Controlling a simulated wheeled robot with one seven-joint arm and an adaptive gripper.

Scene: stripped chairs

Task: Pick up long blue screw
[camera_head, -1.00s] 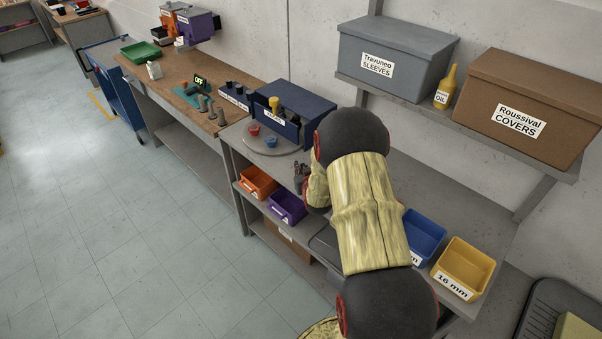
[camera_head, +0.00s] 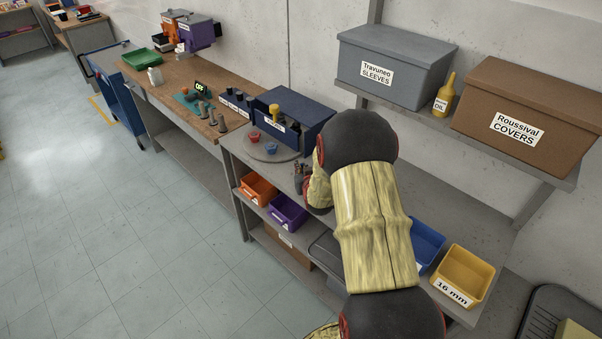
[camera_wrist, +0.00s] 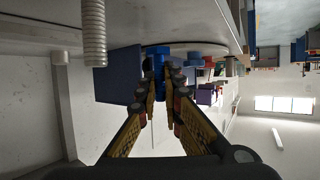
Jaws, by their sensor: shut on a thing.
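In the wrist view, a blue piece that looks like the long blue screw (camera_wrist: 158,60) sits between the fingertips of my gripper (camera_wrist: 161,85). In the head view, my gripper (camera_head: 299,178) shows partly beside my arm, near the front edge of the grey workbench (camera_head: 345,208) and close to the round turntable. The screw cannot be made out in the head view.
A blue bin (camera_head: 428,240) and a yellow bin (camera_head: 466,274) stand right of my arm. Orange and purple bins sit below.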

